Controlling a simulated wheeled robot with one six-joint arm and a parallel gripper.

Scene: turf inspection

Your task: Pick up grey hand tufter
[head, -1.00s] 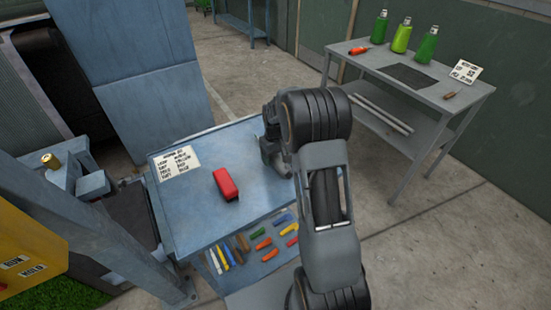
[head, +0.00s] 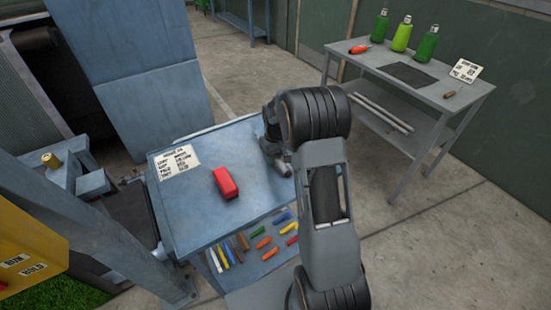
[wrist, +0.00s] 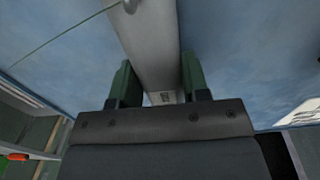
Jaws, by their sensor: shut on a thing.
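The grey hand tufter (wrist: 150,45) runs up the middle of the wrist view, between the two green fingers of my gripper (wrist: 157,78). My gripper is shut on it. The tufter's far end leaves the top of that view, and its near end is hidden behind the gripper's body. In the head view my gripper (head: 270,147) is at the right side of the blue cart top, mostly behind my arm. A light grey end of the tufter (head: 284,168) shows just beside it. I cannot tell whether the tufter touches the cart top.
The blue cart (head: 190,215) bears a red block (head: 225,183) and a printed card (head: 174,161). Its lower shelf holds several coloured pieces (head: 263,242). A grey table (head: 445,92) with several green bottles (head: 401,38) stands at the back right. The cart top's front left is clear.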

